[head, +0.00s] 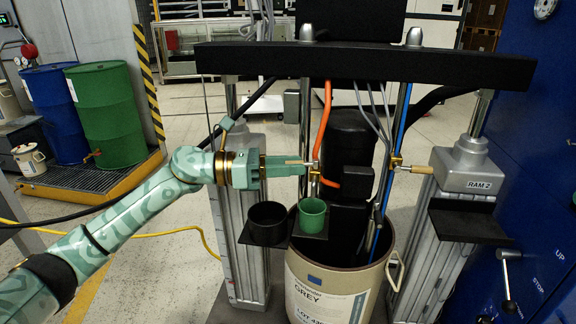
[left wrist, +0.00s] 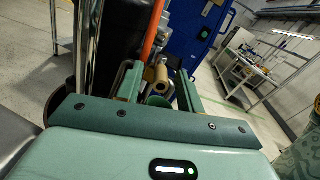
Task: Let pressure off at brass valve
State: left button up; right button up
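A small brass valve (head: 315,171) sits at the orange hose, in front of the black pump body (head: 347,140). A tan bar (head: 300,161) sticks out from it to the left. My left gripper (head: 303,168) comes in level from the left, with its fingertips at the valve. In the left wrist view the gripper (left wrist: 160,85) is open, and a tan round piece (left wrist: 157,78) lies between its fingers, with a gap on the right side. Whether a finger touches it I cannot tell. A second brass fitting (head: 397,163) with a lever is at the right post. My right gripper is out of view.
A black cup (head: 266,224) and a green cup (head: 312,215) stand on a small shelf just below my gripper. The beige drum (head: 300,275) is beneath the pump. A black crossbeam (head: 365,66) runs above. Post RAM 2 (head: 470,168) and a blue cabinet (head: 545,160) are right.

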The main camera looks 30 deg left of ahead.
pick_arm(q)
jog(key=shift+a, duration=0.1)
